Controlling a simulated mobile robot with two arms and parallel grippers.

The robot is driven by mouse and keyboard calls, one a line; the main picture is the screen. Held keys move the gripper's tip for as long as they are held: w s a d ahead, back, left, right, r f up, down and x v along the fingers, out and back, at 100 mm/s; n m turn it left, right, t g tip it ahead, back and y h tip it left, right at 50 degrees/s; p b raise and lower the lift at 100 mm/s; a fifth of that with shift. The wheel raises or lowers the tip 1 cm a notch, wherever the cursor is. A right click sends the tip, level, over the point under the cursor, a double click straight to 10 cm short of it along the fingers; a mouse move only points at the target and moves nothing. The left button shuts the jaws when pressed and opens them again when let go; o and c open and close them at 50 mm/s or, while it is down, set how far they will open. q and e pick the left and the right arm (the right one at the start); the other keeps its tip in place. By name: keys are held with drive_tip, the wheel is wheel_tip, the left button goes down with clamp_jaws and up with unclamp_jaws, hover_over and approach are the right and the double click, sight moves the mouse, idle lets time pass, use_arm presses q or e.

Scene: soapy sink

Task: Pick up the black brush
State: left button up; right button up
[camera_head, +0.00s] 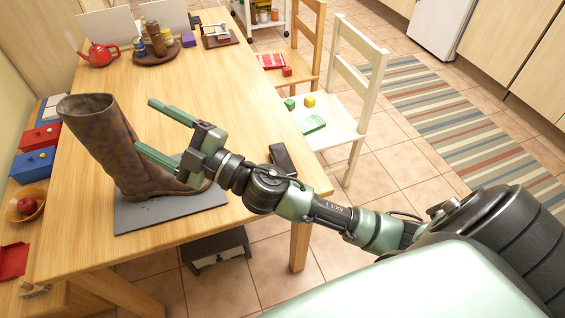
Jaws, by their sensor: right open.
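A dark oblong object, seemingly the black brush (282,158), lies on the wooden table near its right edge, partly hidden behind my right arm. My right gripper (146,126) is open, its two green fingers pointing left. It is left of the brush, and nothing shows between the fingers. A tall brown boot (98,140) stands upright on a grey mat (138,218); the lower finger overlaps the boot in the picture, and I cannot tell whether they touch. My left gripper is not in view.
The wooden table (240,95) is mostly clear between the boot and the far end. A red teapot (99,54) and a round tray (156,57) with jars stand at the back. A cream chair (345,125) stands close to the right edge.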

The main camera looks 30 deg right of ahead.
drive_tip(key=s+a+n+g+y, duration=0.2)
drive_tip(key=a+n+g+y, duration=0.35)
drive_tip(key=n, duration=0.25)
drive_tip(key=n+g+h, duration=0.8)
drive_tip(key=g+h, duration=0.5)
drive_tip(key=h, duration=0.4)
hover_over(282, 157)
drive_tip(key=shift+t, duration=0.25)
drive_tip(key=f, duration=1.8)
drive_tip(key=shift+a+f, duration=0.35)
drive_tip(key=shift+a, duration=0.05)
drive_tip(key=f, duration=0.2)
drive_tip(key=f+p, duration=0.1)
drive_tip(key=f, duration=0.3)
drive_tip(key=shift+d+f, duration=0.15)
drive_tip(key=shift+d, duration=0.25)
drive_tip(key=shift+f, duration=0.5)
drive_tip(key=c, duration=1.5)
drive_tip(key=shift+c, duration=0.2)
